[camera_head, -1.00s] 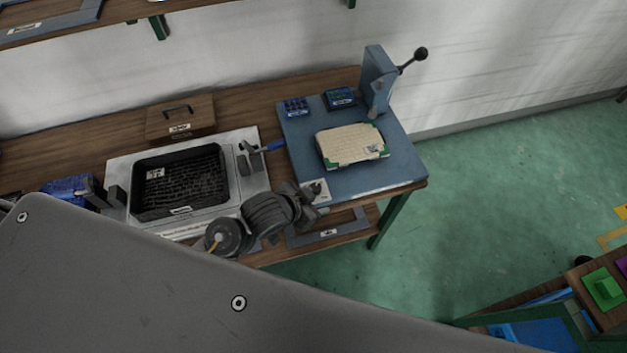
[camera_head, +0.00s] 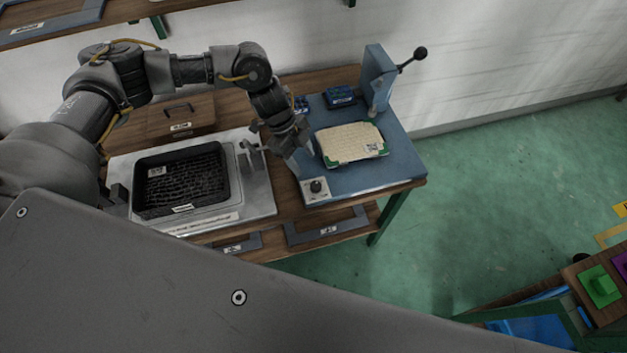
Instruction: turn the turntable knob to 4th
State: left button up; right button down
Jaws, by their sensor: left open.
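The turntable is a blue base plate (camera_head: 385,180) carrying a beige rectangular panel (camera_head: 350,143) with green corners. The knob (camera_head: 316,186) is small and dark, on a pale square plate at the base's front left corner. Its pointer setting and marks are too small to read. My left gripper (camera_head: 305,166) reaches down from the upper left, just behind and slightly left of the knob, close to the panel's left edge. Its jaws are open and nothing shows between them. I cannot tell whether it touches the base. My right gripper is not in view.
A black tray (camera_head: 148,200) sits in a silver fixture left of the turntable, with a wooden box (camera_head: 188,112) behind it. An upright blue post with a black-balled lever (camera_head: 420,53) stands at the base's back right.

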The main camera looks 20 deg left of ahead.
aim_at(316, 184)
pick_arm(q)
jog(key=p+x, duration=0.2)
jog(key=x, duration=0.7)
jog(key=shift+f, duration=0.25)
jog(key=shift+d+f, duration=0.1)
jog(key=shift+f, duration=0.45)
jog(key=c, duration=1)
jog(key=shift+o, duration=0.2)
